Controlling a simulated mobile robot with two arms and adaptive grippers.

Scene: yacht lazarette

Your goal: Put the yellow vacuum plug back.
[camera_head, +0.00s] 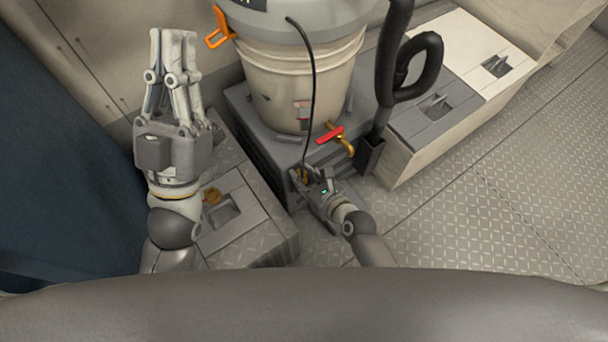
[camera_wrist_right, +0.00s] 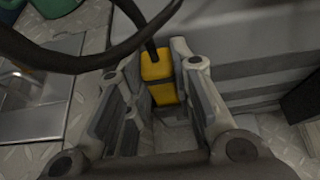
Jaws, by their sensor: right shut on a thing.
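The yellow vacuum plug (camera_wrist_right: 158,80) is on the end of a black cord and sits between the fingers of my right gripper (camera_wrist_right: 160,97) in the right wrist view. That gripper is shut on it. In the head view my right gripper (camera_head: 312,183) is low beside the front of the vacuum's grey base, and the plug (camera_head: 299,175) is mostly hidden there. The vacuum (camera_head: 280,85) is a cream drum with a grey lid, and the cord (camera_head: 312,80) hangs from its top.
A red-handled brass valve (camera_head: 331,134) and a black hose (camera_head: 392,60) in a dark holder are close to my right gripper. A grey locker (camera_head: 250,225) with a latch lies below my left arm. Open tread-plate floor (camera_head: 480,220) lies at right.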

